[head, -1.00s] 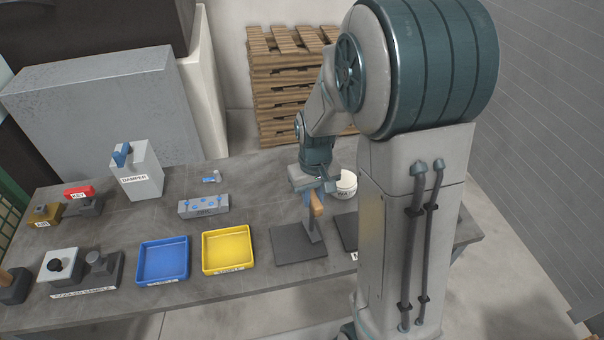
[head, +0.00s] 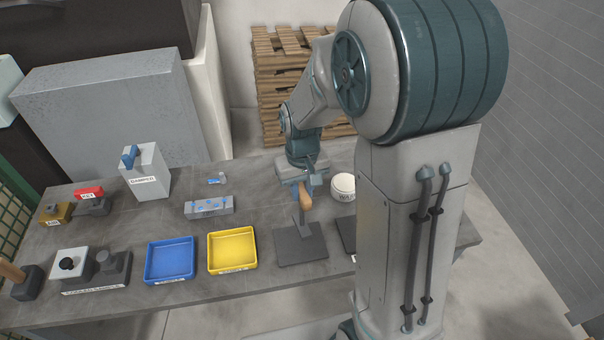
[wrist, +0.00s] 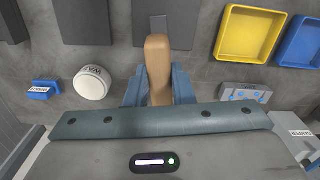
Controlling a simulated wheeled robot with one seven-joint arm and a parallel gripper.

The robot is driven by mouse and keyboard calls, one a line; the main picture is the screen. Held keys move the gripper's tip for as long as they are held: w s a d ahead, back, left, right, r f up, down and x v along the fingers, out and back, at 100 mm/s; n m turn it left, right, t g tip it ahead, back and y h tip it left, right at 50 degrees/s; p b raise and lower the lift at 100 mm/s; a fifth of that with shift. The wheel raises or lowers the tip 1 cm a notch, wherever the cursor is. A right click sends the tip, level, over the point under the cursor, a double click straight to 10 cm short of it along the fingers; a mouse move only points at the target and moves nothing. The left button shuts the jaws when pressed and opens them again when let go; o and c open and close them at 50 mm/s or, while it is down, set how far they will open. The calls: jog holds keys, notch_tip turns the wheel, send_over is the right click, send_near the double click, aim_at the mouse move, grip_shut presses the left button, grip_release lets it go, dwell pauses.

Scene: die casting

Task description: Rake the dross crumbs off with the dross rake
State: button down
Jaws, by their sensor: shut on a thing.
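My gripper (head: 305,187) is shut on the wooden handle of the dross rake (head: 305,199), which points down from the jaws. In the wrist view the tan handle (wrist: 158,70) lies between the two blue fingers. The rake's grey shaft reaches down over a dark square mat (head: 298,257); I cannot tell whether its foot touches the mat. A grey block (head: 209,208) with blue spots on top stands left of the gripper and also shows in the wrist view (wrist: 232,88). I cannot tell whether the spots are dross crumbs.
A yellow tray (head: 233,270) and a blue tray (head: 170,279) lie at the front. A white round tub (head: 342,187) stands right of the gripper. A second dark mat (head: 347,236) is partly hidden by my arm. A labelled grey damper block (head: 150,172) stands at the left.

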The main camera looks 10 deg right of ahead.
jog(key=shift+r+p, duration=0.9)
jog(key=shift+r, duration=0.75)
